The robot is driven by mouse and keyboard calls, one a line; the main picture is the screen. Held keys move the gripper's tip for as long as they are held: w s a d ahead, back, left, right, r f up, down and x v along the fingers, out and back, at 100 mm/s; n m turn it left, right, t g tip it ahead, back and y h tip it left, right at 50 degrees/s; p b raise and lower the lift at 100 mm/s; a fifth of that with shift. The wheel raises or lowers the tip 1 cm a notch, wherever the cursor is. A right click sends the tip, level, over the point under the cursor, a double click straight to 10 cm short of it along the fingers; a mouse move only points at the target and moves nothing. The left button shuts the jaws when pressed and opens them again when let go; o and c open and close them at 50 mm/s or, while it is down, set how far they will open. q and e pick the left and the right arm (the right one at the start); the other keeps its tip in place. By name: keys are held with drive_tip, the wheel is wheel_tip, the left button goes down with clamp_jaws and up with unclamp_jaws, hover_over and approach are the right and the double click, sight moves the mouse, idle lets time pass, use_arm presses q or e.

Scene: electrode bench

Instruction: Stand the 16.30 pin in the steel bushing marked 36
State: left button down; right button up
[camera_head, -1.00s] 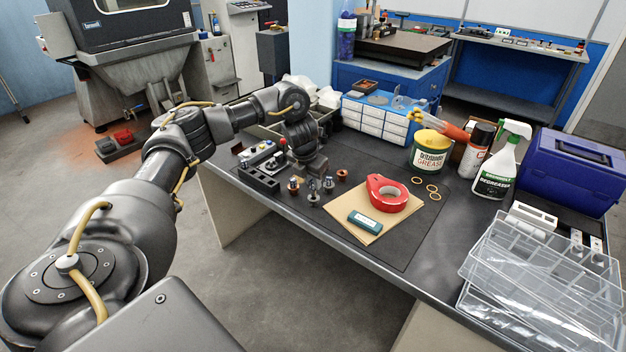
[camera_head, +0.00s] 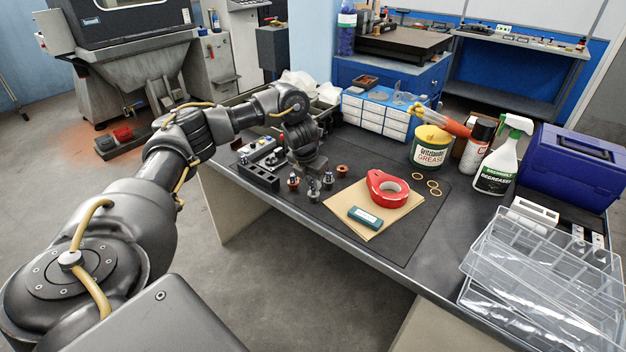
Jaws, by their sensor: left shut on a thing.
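My left gripper (camera_head: 311,168) points down over the dark mat, close above and behind a small group of bushings and pins. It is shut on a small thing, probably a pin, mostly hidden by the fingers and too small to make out. A copper-coloured bushing (camera_head: 293,182) stands at the left of the group. A grey steel piece (camera_head: 314,191) stands just in front of the gripper, and another (camera_head: 328,180) to its right. A reddish bushing (camera_head: 342,171) stands farthest right. The marks 36 and 16.30 are not readable. My right gripper is not in view.
A black block rack (camera_head: 258,175) stands left of the bushings. A grease tin (camera_head: 431,148) and blue-white drawers (camera_head: 375,117) stand behind. The mat's front is clear.

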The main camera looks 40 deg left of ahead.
use_arm(q)
drive_tip(key=shift+f+b, duration=0.35)
drive_tip(key=shift+f, duration=0.5)
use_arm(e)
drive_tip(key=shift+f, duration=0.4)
use_arm(q)
drive_tip(key=c, duration=1.2)
unclamp_jaws()
drive_tip(key=shift+c, duration=0.2)
drive_tip(key=v, duration=0.2)
drive_tip(key=p+v, duration=0.1)
drive_tip(key=v, duration=0.2)
drive_tip(key=shift+w+r, duration=0.15)
drive_tip(key=shift+w, duration=0.05)
drive_tip(key=shift+p+v, duration=1.2)
drive_tip(key=shift+v, duration=1.6)
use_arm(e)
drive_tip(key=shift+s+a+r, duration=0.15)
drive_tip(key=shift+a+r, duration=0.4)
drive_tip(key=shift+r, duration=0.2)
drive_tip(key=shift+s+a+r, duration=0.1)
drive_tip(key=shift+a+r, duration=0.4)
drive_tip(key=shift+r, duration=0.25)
